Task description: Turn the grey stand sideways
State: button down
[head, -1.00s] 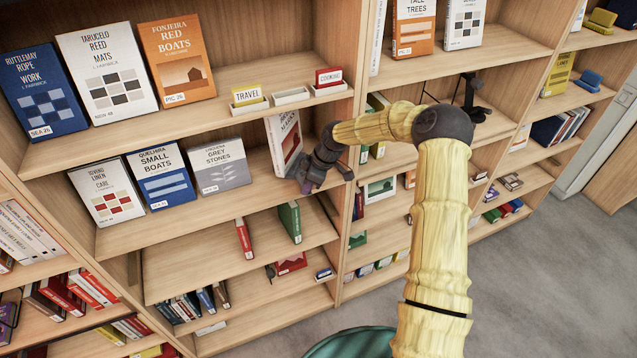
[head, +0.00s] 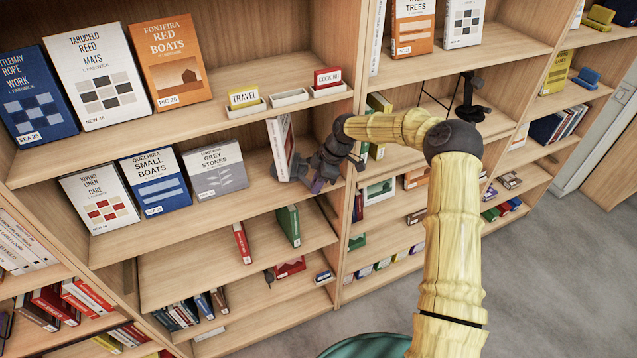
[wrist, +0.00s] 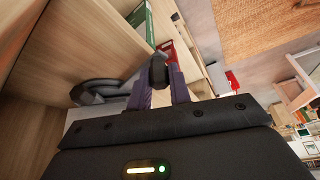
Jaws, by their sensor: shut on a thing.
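The grey stand (head: 297,170) is on the middle shelf, at its right end, under an upright white book with red lettering (head: 280,146). Stand and book are turned, so the cover shows narrow and slanted. My gripper (head: 316,184) is at the stand's right side, low over the shelf. In the wrist view, the stand (wrist: 100,88) is a dark grey rounded piece, and its end lies between the purple fingertips of my gripper (wrist: 160,80). The fingers are shut on it. Part of the stand is hidden by my gripper and the book.
A grey book, Grey Stones (head: 217,170), and a blue book, Small Boats (head: 154,182), stand to the left on the same shelf, with bare shelf between. An upright divider (head: 346,210) is close on the right. A green book (head: 288,225) is on the shelf below.

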jog(key=c, duration=1.3)
grip_release()
jog(key=shift+r, duration=0.1)
jog(key=shift+b+v, duration=1.65)
jog(key=shift+v, duration=2.05)
